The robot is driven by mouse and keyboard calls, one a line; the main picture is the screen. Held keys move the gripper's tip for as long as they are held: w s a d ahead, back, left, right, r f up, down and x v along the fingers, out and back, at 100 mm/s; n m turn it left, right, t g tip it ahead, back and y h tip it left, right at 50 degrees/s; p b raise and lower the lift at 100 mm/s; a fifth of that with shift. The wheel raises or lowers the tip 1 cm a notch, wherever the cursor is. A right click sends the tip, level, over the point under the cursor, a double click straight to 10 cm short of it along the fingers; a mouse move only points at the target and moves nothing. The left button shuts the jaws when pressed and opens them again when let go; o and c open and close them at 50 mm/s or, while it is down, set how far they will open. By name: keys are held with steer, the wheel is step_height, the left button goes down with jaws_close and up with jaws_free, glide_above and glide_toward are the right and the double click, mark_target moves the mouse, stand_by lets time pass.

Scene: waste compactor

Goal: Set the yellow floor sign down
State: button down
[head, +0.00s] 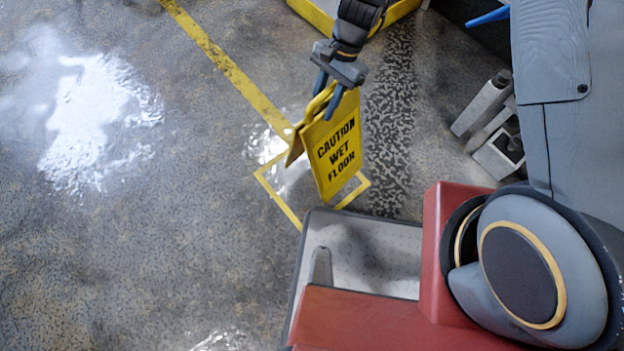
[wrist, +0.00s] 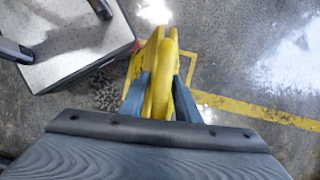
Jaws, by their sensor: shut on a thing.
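The yellow floor sign (head: 334,150) reads "CAUTION WET FLOOR" and hangs upright, slightly tilted, from my gripper (head: 334,95) in the head view. My gripper is shut on the sign's top handle. In the wrist view the handle (wrist: 160,75) sits between the two blue-grey fingers of my gripper (wrist: 162,98). A yellow outlined square (head: 279,204) is painted on the floor, behind and around the sign's lower end. The sign hides part of this outline. I cannot tell whether the sign's feet touch the floor.
A yellow line (head: 225,65) runs across the floor to the square. Wet shiny patches (head: 95,120) lie at left, where the floor is otherwise open. Grey blocky parts (head: 484,105) stand at right. A yellow-edged object (head: 312,14) is at the top.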

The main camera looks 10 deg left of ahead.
mark_target(326, 137)
steer(key=a, duration=0.2)
steer(key=s+a+m+b, duration=0.1)
steer(key=shift+a+f, duration=0.1)
steer(key=shift+a, duration=0.3)
steer(key=shift+s+a+f, duration=0.1)
steer(key=shift+a+f, duration=0.05)
steer(key=shift+f, duration=0.05)
steer(key=shift+f+b, duration=0.8)
steer(key=shift+f, duration=3.9)
steer(key=c, duration=1.3)
jaws_free()
steer(key=shift+c, duration=0.2)
